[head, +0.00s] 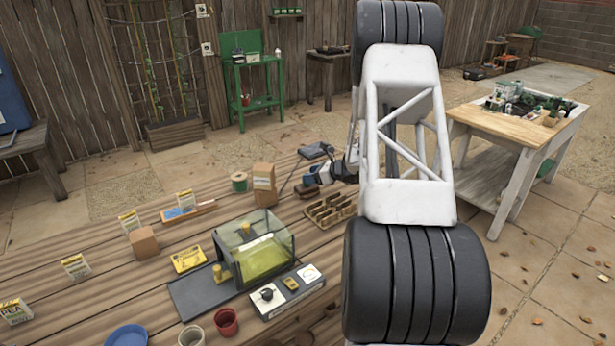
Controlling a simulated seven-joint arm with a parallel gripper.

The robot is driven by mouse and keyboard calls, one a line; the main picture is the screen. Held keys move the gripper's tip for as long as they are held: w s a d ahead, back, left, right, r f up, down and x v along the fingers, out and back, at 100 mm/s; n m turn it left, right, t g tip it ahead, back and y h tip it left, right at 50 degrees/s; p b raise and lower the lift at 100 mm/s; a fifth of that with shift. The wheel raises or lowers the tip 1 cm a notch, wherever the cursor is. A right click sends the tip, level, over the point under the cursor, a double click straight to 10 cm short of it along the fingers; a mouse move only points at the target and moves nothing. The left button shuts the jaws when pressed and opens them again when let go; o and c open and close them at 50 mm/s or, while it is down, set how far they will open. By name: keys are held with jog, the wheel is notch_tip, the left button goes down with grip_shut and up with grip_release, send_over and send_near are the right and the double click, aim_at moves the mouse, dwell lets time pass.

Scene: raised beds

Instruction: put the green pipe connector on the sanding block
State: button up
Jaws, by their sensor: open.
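My gripper (322,177) is at the far right part of the wooden table, partly hidden behind my white arm. It is open, and I see nothing held in it. A small dark reddish-brown block (306,191) lies just left of and below the gripper; it may be the sanding block, but it is too small to be sure. I cannot make out a green pipe connector; it may be hidden by my arm or gripper. A green spool-like cylinder (239,182) stands further left, apart from the gripper.
A wooden compartment tray (330,211) stands just in front of the gripper. A cardboard box (264,186) is to its left. A clear-walled case (285,244), a control box (288,292) and several pots and seed packets fill the nearer table. My arm hides the table's right side.

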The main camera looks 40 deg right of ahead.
jog(key=v, duration=0.9)
jog(key=shift+s+d+r, duration=0.15)
jog(key=shift+s, duration=0.15)
jog(key=s+a+r+n+g, duration=0.35)
jog(key=a+r+n, duration=0.2)
jog(key=a, duration=0.65)
jog(key=s+a+r+n+g, duration=0.2)
jog(key=s+a+r+n, duration=0.3)
jog(key=a, duration=0.6)
jog(key=s+a+r+n+g, duration=0.2)
jog(key=a+r+n+g, duration=0.3)
jog(key=a, duration=0.7)
jog(key=s+a+r+n+h, duration=0.1)
jog(key=s+a+n, duration=0.3)
jog(key=s, duration=0.5)
jog(key=s+a+r+n+t+h, duration=0.1)
jog(key=s+a+n, duration=0.4)
jog(key=s, duration=0.5)
jog(key=s+a+r+n+h, duration=0.3)
jog(key=s+a+n+h, duration=0.2)
jog(key=s, duration=0.4)
jog(key=shift+s+a, duration=0.2)
jog(key=shift+a, duration=0.35)
